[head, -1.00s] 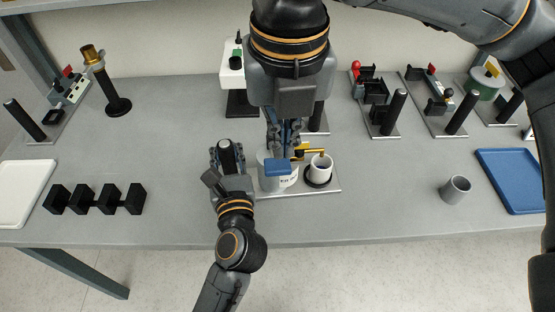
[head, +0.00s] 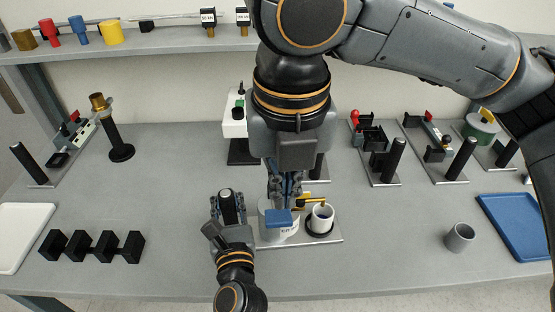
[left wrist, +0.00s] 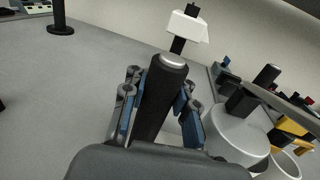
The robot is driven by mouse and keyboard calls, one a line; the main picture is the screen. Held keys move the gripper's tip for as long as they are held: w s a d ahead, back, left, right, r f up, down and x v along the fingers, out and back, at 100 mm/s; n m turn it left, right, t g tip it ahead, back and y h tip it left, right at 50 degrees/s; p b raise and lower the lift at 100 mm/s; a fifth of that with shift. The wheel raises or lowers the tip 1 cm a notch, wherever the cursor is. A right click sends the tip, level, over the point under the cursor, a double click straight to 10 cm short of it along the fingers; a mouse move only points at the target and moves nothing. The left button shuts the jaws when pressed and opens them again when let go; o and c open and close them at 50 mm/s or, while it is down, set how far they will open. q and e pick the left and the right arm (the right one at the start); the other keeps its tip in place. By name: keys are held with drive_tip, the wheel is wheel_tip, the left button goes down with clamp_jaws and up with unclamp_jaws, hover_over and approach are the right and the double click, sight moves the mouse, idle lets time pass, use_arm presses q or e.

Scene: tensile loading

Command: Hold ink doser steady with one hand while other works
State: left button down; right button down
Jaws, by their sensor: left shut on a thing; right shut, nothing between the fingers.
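A white cup (head: 321,219) sits in a black ring under the spout. My left gripper (head: 228,207) is shut on the doser's upright black post (head: 227,194), left of the drum; the left wrist view shows the post (left wrist: 160,95) between its fingers. My right gripper (head: 284,190) is shut and empty, pointing down just behind the blue block. I cannot tell whether it touches the doser.
A grey cup (head: 459,237) and a blue tray (head: 520,225) are on the right. Several fixtures with black posts stand along the back. A shelf (head: 185,48) carries colored pieces.

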drive_tip(key=w+d+r+m+g+y, duration=0.1)
drive_tip(key=w+d+m+y, duration=0.3)
drive_tip(key=m, duration=0.5)
drive_tip(key=w+d+m+g+y, duration=0.3)
drive_tip(key=w+d+m+y, duration=0.1)
drive_tip(key=m, duration=0.6)
drive_tip(key=shift+w+r+m+y, duration=0.3)
drive_tip(key=shift+w+r+y, duration=0.05)
drive_tip(key=shift+w+y, duration=0.05)
drive_tip(key=shift+f, duration=0.1)
hover_over(271, 217)
drive_tip(key=w+d, duration=0.2)
drive_tip(key=d, duration=0.1)
wheel_tip(271, 217, down, 7)
drive_tip(key=shift+s+a+r, duration=0.1)
drive_tip(key=shift+s+f, duration=0.25)
drive_tip(key=shift+f, duration=1)
drive_tip(key=shift+s+f, duration=0.15)
drive_tip(key=shift+f, duration=0.5)
